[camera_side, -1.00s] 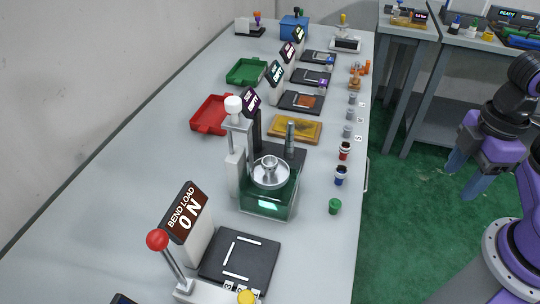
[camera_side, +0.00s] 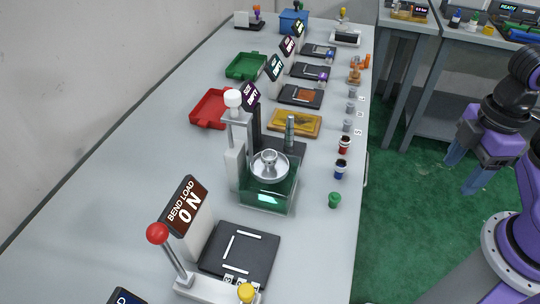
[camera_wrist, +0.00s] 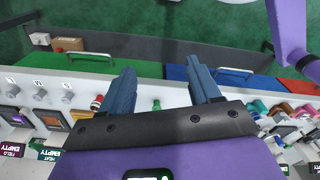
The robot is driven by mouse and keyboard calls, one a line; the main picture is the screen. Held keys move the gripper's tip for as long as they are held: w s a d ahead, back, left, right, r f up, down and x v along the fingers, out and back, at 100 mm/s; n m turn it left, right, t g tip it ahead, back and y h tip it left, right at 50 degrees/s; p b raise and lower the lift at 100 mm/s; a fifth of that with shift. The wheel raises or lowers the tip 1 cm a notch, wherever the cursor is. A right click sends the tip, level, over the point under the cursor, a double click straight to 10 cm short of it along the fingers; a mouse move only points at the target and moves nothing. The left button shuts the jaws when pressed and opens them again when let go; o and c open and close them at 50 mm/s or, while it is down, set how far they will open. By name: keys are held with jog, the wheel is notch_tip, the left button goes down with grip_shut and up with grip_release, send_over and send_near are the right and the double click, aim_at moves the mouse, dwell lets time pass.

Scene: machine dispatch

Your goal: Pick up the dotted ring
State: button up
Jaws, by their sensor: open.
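I cannot pick out a dotted ring in either view; the small parts are too small to tell. My gripper (camera_side: 461,176) hangs over the green floor to the right of the long workbench in the side view, clear of everything on it. In the wrist view its two blue fingers (camera_wrist: 161,80) stand wide apart with nothing held. A small green piece (camera_wrist: 156,104) shows beyond and between the fingers; a green piece (camera_side: 334,199) also stands near the bench's right edge in the side view.
The long bench (camera_side: 130,170) carries a glass-cased scale (camera_side: 268,195), a bend-load press pad (camera_side: 240,252) with a red-knobbed lever (camera_side: 157,234), a red tray (camera_side: 209,110), a green tray (camera_side: 246,66) and a yellow tray (camera_side: 295,123). Small red (camera_side: 344,145) and blue (camera_side: 340,169) pieces line its right edge.

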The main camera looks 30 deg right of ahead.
jog(key=n+t+y, duration=0.6)
jog(key=n+t, duration=0.6)
jog(key=n, duration=1.7)
send_near(264, 153)
jog(key=shift+x, duration=3.5)
